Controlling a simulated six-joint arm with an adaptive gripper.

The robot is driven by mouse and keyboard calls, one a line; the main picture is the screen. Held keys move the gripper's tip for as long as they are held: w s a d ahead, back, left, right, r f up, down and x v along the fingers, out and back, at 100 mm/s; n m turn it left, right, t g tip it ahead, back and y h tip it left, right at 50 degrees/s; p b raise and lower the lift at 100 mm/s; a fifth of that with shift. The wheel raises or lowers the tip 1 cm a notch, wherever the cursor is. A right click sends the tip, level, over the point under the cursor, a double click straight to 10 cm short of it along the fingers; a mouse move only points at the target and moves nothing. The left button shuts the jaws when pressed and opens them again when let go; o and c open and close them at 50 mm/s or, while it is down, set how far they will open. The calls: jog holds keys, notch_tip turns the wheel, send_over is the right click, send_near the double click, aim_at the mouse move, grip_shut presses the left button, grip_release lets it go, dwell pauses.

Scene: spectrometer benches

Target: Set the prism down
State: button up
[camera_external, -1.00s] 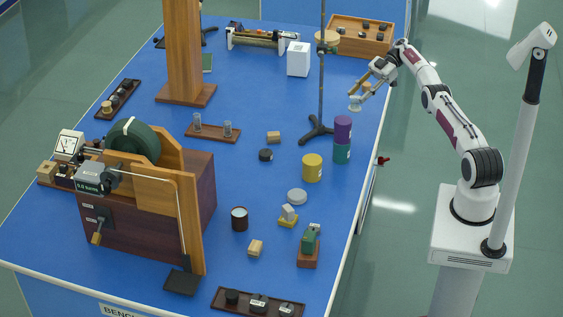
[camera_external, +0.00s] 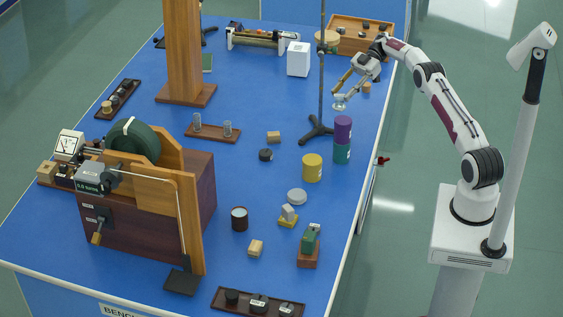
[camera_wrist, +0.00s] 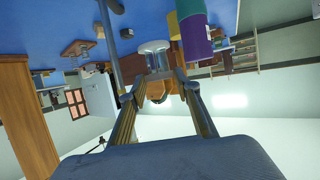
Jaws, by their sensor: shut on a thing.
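The prism (camera_wrist: 154,47) shows in the wrist view as a pale, glassy, rounded piece between my fingertips. My gripper (camera_wrist: 158,76) is shut on it. In the external view my gripper (camera_external: 343,90) points down and to the left, with the small pale prism (camera_external: 339,103) at its tips. It appears above the far right part of the blue bench (camera_external: 262,98), close to the stand's rod. The exact height of the prism above the bench cannot be told.
The thin stand rod (camera_external: 322,75) with its dark tripod foot (camera_external: 316,130) is close left of my gripper. A purple cylinder (camera_external: 343,128) sits on a green one (camera_external: 342,153) nearby. A white cube (camera_external: 298,59) and wooden tray (camera_external: 372,36) stand farther back.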

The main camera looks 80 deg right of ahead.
jog(key=w+a+r+n+g, duration=0.1)
jog(key=w+a+r, duration=0.1)
jog(key=a, duration=0.9)
jog(key=w+a+r, duration=0.2)
jog(key=a+r, duration=0.1)
jog(key=a, duration=0.8)
jog(key=s+a+f, duration=0.4)
jog(key=a, duration=0.2)
jog(key=s+a+f, duration=0.4)
jog(key=s+a, duration=0.1)
jog(key=a, duration=0.2)
jog(key=shift+s+a+f+y, duration=0.15)
jog(key=shift+s+f+y, duration=0.15)
jog(key=shift+y, duration=0.1)
notch_tip(320, 180, down, 6)
jog(key=shift+f, duration=0.2)
jog(key=shift+f, duration=1.75)
